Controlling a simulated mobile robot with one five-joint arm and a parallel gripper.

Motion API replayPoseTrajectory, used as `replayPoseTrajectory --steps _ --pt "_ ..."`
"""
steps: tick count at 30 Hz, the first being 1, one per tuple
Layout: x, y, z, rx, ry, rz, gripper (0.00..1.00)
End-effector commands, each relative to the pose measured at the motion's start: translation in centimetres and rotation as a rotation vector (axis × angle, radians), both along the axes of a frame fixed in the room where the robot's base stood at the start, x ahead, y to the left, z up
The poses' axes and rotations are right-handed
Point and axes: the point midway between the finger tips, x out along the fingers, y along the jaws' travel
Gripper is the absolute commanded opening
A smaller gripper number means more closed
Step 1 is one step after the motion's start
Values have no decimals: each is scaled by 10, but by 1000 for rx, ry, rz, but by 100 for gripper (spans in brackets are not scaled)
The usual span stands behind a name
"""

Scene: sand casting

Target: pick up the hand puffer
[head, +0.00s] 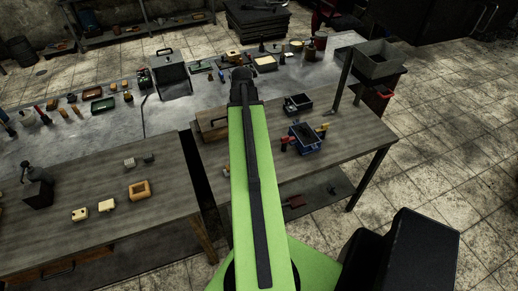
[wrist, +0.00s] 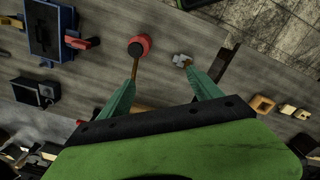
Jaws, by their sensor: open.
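What looks like the hand puffer (wrist: 139,45) lies on the wooden table in the wrist view, a red round bulb with a black end and a thin brown tube. Its tube points down the picture toward my gripper (wrist: 160,72), near the left fingertip. The teal fingers are spread apart with nothing between them. The bulb lies beyond the fingertips; I cannot tell whether the left finger touches the tube. In the head view my green arm hides the bulb, and my fingers cannot be made out.
A small grey metal piece (wrist: 181,60) lies by the right fingertip. An orange mould (head: 139,190) lies on the other table, across a dark gap (wrist: 228,66).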

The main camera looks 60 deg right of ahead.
Motion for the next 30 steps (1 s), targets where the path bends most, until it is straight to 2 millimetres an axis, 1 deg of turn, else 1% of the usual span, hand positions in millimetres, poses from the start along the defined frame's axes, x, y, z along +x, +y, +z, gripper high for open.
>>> replayPoseTrajectory --steps 1,3,4,6,11,14,27,30 --pt "-19 -18 13 0 0 -10 74" --pt "-36 -31 16 0 0 -10 74" --pt "-40 -34 17 0 0 -9 74" --pt "-46 -38 17 0 0 -8 74" --pt "-46 -38 11 0 0 -6 74" --pt "-46 -38 -1 0 0 -6 74" --pt "-45 -37 -92 0 0 -5 74" --pt "-45 -37 -107 0 0 -5 74"
